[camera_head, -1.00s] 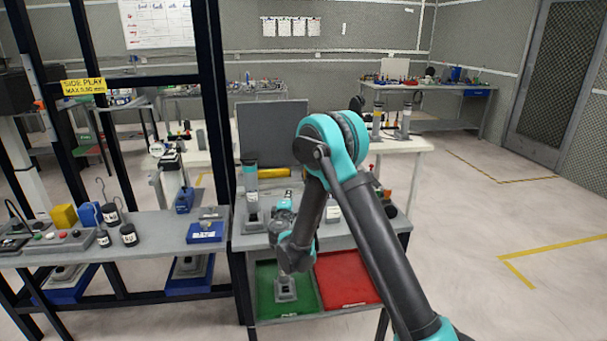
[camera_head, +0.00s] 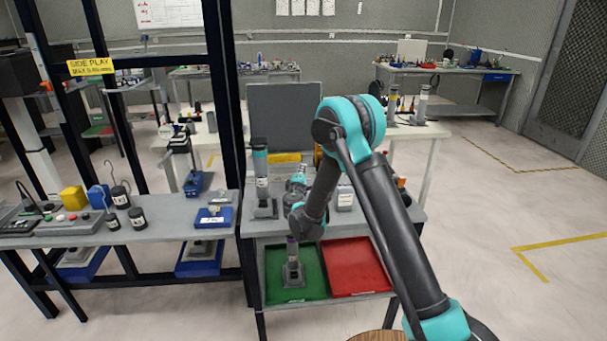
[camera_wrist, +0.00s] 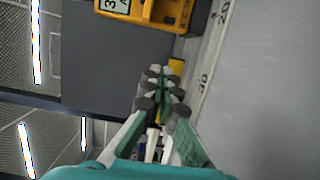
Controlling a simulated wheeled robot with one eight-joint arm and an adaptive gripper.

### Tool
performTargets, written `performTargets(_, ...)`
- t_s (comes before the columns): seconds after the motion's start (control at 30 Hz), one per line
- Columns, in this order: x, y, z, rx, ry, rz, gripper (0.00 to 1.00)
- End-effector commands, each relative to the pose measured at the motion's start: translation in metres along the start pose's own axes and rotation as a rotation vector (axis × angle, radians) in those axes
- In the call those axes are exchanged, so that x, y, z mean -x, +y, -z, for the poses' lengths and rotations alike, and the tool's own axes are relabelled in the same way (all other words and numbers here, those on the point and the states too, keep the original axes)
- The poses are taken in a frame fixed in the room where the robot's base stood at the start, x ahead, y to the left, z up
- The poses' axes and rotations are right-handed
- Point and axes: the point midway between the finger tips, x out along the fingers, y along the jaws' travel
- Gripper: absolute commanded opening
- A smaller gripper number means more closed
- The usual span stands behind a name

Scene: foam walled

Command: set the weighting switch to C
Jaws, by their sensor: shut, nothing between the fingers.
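A yellow device (camera_wrist: 150,10) with a small display is cut off at the top of the wrist view. A character like a 3 shows on its display, but I cannot make out a weighting switch or its setting. My gripper (camera_wrist: 160,85) is shut and empty, its dark fingertips together below the device in the picture and apart from it. In the head view, a yellow-orange thing (camera_head: 318,156) shows partly behind my arm; I cannot tell if it is the same device. My gripper is not clear there, with my arm over the bench.
The grey bench (camera_head: 262,228) holds a teal-topped cylinder on a stand (camera_head: 261,180). Below are a green tray (camera_head: 312,280) with an upright part in it and a red tray (camera_head: 352,265). A dark upright panel (camera_head: 284,115) stands behind. Open floor lies to the right.

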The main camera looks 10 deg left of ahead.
Motion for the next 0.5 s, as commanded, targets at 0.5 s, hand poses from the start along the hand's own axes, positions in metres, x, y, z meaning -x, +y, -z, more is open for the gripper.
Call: performTargets(0.5, -0.061, 0.0, -0.032, 0.0, -0.001, 0.0, 0.0)
